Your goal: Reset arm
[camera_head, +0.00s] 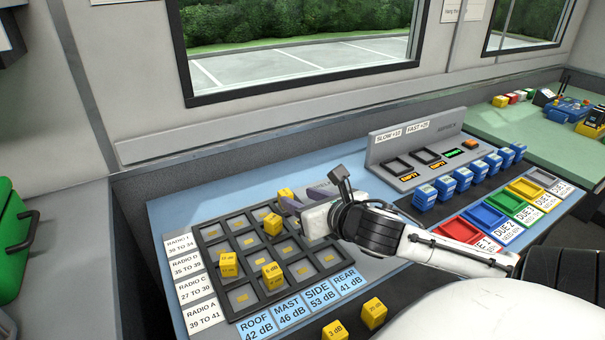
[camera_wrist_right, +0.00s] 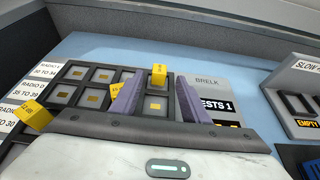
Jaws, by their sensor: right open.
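My right gripper (camera_head: 292,203) reaches in from the right over the back right part of the black grid tray (camera_head: 203,243). In the right wrist view its two purple-grey fingers (camera_wrist_right: 158,88) are apart. A yellow block (camera_wrist_right: 158,74) shows between and just beyond the fingertips there; contact cannot be told. In the head view a yellow block (camera_head: 285,194) is partly hidden behind the fingers. Another yellow block (camera_head: 272,224) sits in front of the gripper. Two more, a left one (camera_head: 228,262) and a front one (camera_head: 272,275), are on the tray. My left gripper is out of view.
Two loose yellow blocks (camera_head: 373,313) lie at the front edge. Blue blocks (camera_head: 463,179) stand in a row to the right, beside coloured trays (camera_head: 503,204). A grey raised panel (camera_head: 415,145) stands behind them. A green case (camera_head: 12,240) is at the left.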

